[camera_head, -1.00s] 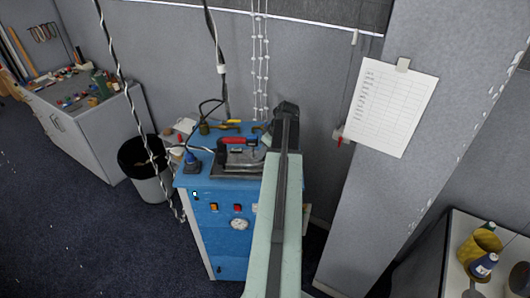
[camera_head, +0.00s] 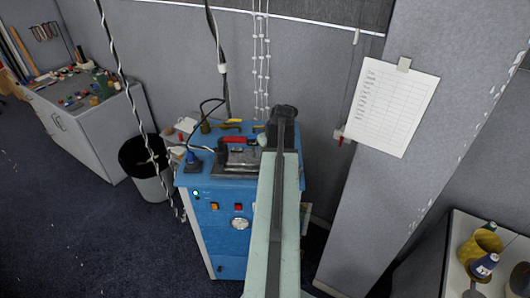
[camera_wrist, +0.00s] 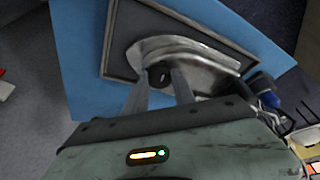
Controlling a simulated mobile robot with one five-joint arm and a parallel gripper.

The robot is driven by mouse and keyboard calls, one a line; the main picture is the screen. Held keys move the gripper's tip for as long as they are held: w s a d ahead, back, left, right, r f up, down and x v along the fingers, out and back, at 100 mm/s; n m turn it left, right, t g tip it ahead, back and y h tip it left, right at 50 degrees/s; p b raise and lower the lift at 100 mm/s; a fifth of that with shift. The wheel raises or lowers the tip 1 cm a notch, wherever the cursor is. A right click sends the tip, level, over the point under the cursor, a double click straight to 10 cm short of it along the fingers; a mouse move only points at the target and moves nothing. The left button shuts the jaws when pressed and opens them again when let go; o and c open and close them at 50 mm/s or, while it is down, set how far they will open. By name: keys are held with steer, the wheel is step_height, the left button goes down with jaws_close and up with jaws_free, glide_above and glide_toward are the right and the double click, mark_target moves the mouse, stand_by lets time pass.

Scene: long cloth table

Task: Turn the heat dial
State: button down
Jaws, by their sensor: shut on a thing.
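In the wrist view, a metal iron (camera_wrist: 205,62) lies on a dark, framed rest (camera_wrist: 112,30) on a blue surface. A small black dial (camera_wrist: 160,77) sits on the iron. My gripper (camera_wrist: 160,76) has its two grey fingers on either side of this dial, shut on it. In the head view, the iron (camera_head: 240,158) with its red handle (camera_head: 235,140) stands on the blue cabinet (camera_head: 205,255). My arm reaches over the cabinet's right side and hides part of the iron; the dial is too small or hidden to make out there.
A twisted cable (camera_head: 122,80) hangs in front of a waste bin (camera_head: 152,188). A pillar (camera_head: 380,190) with a paper sheet (camera_head: 392,108) stands at the right. Dark floor is free at the left.

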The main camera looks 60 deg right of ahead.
steer(key=c, duration=1)
jaws_free()
steer(key=shift+w, duration=0.1)
steer(key=shift+c, duration=0.2)
steer(key=p+v, duration=0.7)
steer(key=shift+r, duration=0.35)
